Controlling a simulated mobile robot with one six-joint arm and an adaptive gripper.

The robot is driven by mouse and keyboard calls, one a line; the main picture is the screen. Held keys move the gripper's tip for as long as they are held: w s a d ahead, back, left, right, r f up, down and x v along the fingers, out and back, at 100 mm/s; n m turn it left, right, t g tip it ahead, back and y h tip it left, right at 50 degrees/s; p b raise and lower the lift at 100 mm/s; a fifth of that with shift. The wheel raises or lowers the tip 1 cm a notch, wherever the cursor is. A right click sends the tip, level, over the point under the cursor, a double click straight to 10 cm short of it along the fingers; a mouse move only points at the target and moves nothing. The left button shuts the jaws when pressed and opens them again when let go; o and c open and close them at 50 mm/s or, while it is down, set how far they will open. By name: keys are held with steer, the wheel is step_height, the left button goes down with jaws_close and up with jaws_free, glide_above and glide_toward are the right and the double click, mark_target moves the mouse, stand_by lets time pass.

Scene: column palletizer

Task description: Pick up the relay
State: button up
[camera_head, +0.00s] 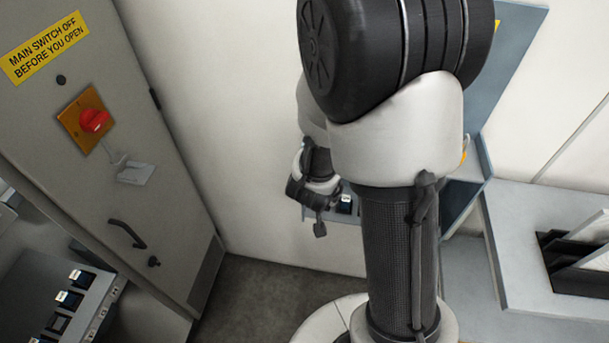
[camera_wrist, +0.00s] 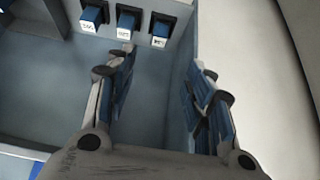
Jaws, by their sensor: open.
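Three small dark blocks with blue faces and white labels, which look like relays, sit in a row at the top of the wrist view: a left one (camera_wrist: 91,17), a middle one (camera_wrist: 126,22) and a right one (camera_wrist: 159,30). I cannot tell which one the task means. My gripper (camera_wrist: 163,62) is open, with nothing between its fingers. The right block lies beyond the gap between the fingertips, apart from them. In the head view my gripper (camera_head: 318,212) is beside one dark-blue block (camera_head: 345,204); my arm hides much of the place behind.
A grey-blue panel (camera_wrist: 60,75) lies below the blocks, with a pale wall (camera_wrist: 255,70) at right. In the head view, a cabinet (camera_head: 170,215) with a red switch (camera_head: 94,120) stands left. A rack with several similar blocks (camera_head: 83,276) is lower left; a grey bench (camera_head: 520,285) is right.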

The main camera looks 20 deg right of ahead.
steer(key=b+x, duration=0.7)
steer(key=x, duration=0.9)
steer(key=shift+w+d+f, duration=0.1)
steer(key=shift+d+f, duration=0.05)
steer(key=shift+f, duration=0.15)
steer(key=shift+c, duration=0.5)
steer(key=shift+r, duration=0.1)
jaws_close()
steer(key=shift+r, duration=0.15)
